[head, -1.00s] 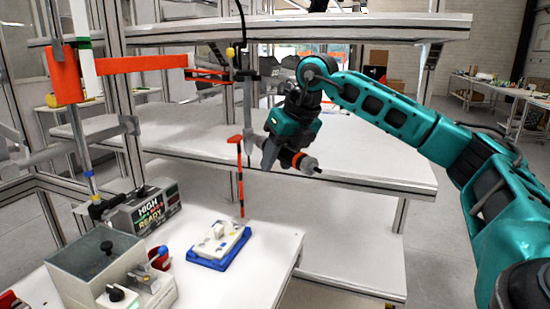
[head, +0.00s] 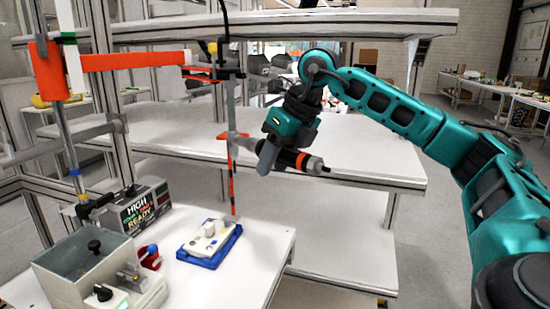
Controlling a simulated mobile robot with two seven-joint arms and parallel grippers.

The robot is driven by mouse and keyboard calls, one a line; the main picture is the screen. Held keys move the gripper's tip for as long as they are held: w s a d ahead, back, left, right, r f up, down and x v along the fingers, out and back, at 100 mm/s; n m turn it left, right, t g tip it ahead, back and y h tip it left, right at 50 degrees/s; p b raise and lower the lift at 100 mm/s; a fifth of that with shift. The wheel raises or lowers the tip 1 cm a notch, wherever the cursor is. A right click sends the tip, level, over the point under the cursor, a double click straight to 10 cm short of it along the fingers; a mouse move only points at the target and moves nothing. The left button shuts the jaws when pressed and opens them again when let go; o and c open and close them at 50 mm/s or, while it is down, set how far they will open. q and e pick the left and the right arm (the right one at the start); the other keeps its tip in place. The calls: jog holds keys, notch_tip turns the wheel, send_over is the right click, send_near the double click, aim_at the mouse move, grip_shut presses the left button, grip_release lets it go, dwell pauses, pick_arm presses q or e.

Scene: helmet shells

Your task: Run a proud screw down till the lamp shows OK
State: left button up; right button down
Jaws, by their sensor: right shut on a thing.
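My right gripper (head: 270,153) is shut on a dark driver-like tool (head: 291,157) with an orange band and a grey nose. The tool lies nearly level in the air, its thin dark tip pointing right, away from the bench. A white part (head: 205,240) sits in a blue tray (head: 213,260) on the white bench, below and left of the tool. Its screws are too small to judge. A grey lamp box (head: 160,195) stands behind it to the left; HIGH and READY are readable, with coloured text between. My left gripper is not in view.
An orange arm (head: 130,62) on a post reaches over the bench; an upright rod with an orange lower part (head: 231,182) hangs between tool and tray. A grey bin (head: 82,265) and a red cup (head: 150,262) stand at left. White shelves (head: 370,165) lie behind.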

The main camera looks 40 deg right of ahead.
jog(key=shift+n+y, duration=0.4)
jog(key=shift+n, duration=0.6)
jog(key=shift+r+n+g+y+p, duration=0.1)
jog(key=shift+n+g+y+p, duration=0.35)
jog(key=shift+n+p, duration=0.5)
jog(key=shift+n+g+p, duration=0.25)
jog(key=shift+n+p, duration=0.05)
jog(key=shift+n, duration=0.55)
